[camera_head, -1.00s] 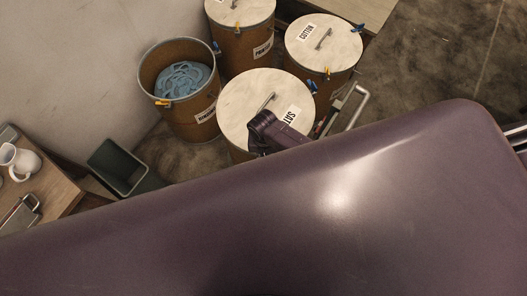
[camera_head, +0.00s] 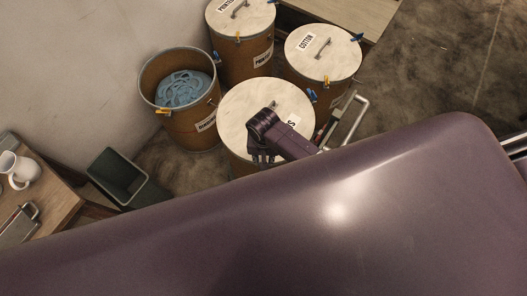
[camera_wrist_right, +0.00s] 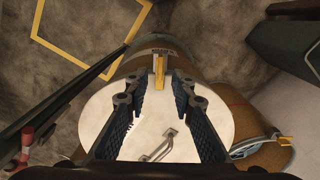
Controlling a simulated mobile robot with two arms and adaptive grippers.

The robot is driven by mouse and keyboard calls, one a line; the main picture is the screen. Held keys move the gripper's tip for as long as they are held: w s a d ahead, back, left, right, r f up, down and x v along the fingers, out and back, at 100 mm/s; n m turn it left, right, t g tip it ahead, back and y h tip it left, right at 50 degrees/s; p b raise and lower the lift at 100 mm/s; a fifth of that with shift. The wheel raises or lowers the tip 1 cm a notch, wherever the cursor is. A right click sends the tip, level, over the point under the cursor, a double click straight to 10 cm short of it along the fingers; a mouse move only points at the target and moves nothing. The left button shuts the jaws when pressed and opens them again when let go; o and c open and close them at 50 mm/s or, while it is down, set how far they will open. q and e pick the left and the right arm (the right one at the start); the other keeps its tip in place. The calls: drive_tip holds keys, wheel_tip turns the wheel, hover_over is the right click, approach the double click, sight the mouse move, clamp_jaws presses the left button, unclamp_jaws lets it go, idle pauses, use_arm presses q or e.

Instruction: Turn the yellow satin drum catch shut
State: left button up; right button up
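The satin drum stands in the middle of the head view, with a pale round lid (camera_head: 240,103) and a label partly covered by my arm. The lid and its handle (camera_wrist_right: 162,146) also show in the right wrist view. The yellow catch (camera_wrist_right: 159,72) is at the drum's rim and looks roughly upright in that view. My right gripper (camera_wrist_right: 159,86) is open, with one finger on each side of the catch and gaps visible. In the head view my right gripper (camera_head: 262,160) is over the lid's near edge, where the yellow catch is hidden. My left gripper is not in view.
Printed and cotton drums (camera_head: 322,52) stand behind, close to the satin drum. An open drum holding blue material (camera_head: 186,88) stands at left. A blue catch (camera_head: 311,96) is on the satin drum's right rim. A metal-handled cart (camera_head: 350,120) is close on the right.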

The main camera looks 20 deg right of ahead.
wheel_tip(320, 180, up, 7)
drive_tip(key=shift+f, duration=0.15)
idle(0.7)
